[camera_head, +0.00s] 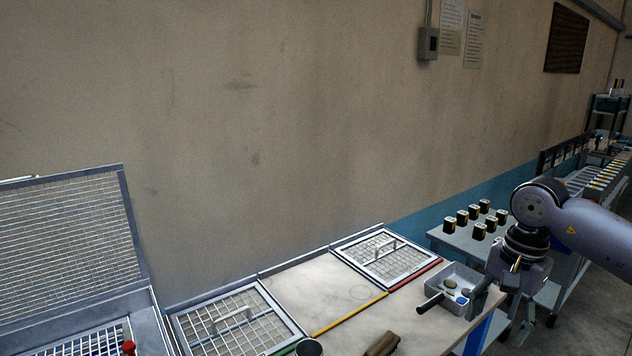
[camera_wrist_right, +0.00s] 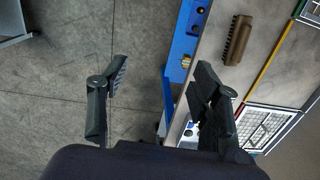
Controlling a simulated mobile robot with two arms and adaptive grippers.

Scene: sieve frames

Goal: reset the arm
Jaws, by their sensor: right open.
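My right arm comes in from the right in the head view. Its gripper (camera_head: 497,312) points down at the table's right end, beside the grey scoop-like tray. In the right wrist view the gripper (camera_wrist_right: 160,78) has its two dark fingers spread wide with nothing between them. One finger is over the floor and the other is over the table edge. One sieve frame (camera_head: 388,256) with a handle lies flat at the back right of the table. Another sieve frame (camera_head: 268,330) lies at the front left. My left gripper is not in view.
The grey tray (camera_head: 474,274) with a dark handle holds several small stones. A brown brush-like block (camera_head: 381,345) lies at the front edge; it also shows in the wrist view (camera_wrist_right: 237,40). A raised mesh screen (camera_head: 70,245) stands left. Several dark containers (camera_head: 462,218) stand on a cart.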

